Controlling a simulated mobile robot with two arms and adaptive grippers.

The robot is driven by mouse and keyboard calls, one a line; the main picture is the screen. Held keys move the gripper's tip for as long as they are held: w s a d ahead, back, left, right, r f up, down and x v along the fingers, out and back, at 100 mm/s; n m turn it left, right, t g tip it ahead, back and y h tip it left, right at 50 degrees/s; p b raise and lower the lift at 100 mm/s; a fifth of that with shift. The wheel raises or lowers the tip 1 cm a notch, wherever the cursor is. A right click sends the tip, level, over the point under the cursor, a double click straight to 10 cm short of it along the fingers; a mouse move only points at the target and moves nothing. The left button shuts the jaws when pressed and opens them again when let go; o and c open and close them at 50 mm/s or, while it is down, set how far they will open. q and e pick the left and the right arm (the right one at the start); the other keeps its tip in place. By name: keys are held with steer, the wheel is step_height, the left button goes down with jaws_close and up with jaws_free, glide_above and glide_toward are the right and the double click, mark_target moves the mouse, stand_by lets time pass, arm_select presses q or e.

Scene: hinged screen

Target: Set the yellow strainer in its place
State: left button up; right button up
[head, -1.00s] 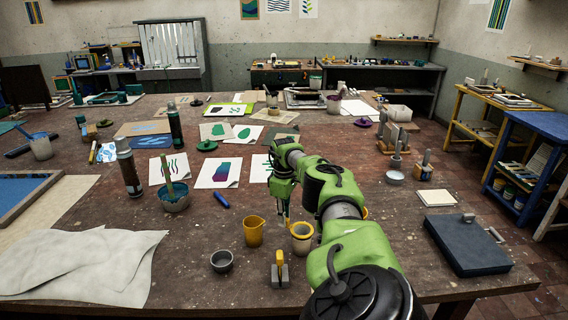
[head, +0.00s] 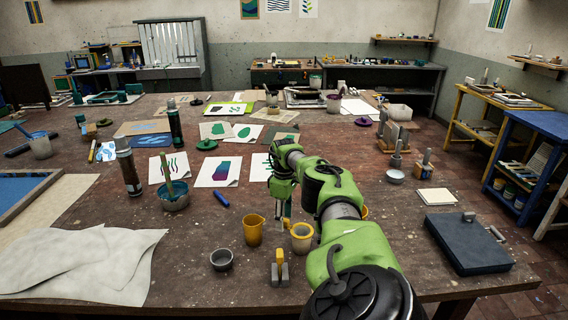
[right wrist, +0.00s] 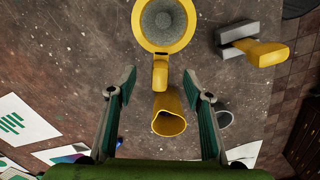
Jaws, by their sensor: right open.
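The yellow strainer (head: 302,240) stands on the table just right of the yellow jug (head: 254,232) in the head view. In the right wrist view the strainer (right wrist: 163,22) shows as a yellow ring around grey mesh, its short handle pointing down the picture. My right gripper (right wrist: 160,84) is open and empty. The handle's end appears between its fingertips in that picture; the jug (right wrist: 170,112) lies lower in the same gap. In the head view the gripper (head: 286,212) hangs just behind the strainer. My left gripper is not in view.
A grey block with a yellow grip (head: 280,270) and a small grey bowl (head: 222,260) stand near the front edge. A dark slab (head: 468,244) lies at the right. Something yellow (head: 365,212) is mostly hidden behind my arm. Prints lie behind the jug.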

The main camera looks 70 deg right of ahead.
step_height(320, 180, up, 6)
steer(key=p, duration=0.6)
steer(key=shift+r+p, duration=0.65)
steer(key=shift+r, duration=0.45)
steer(key=shift+f, duration=0.1)
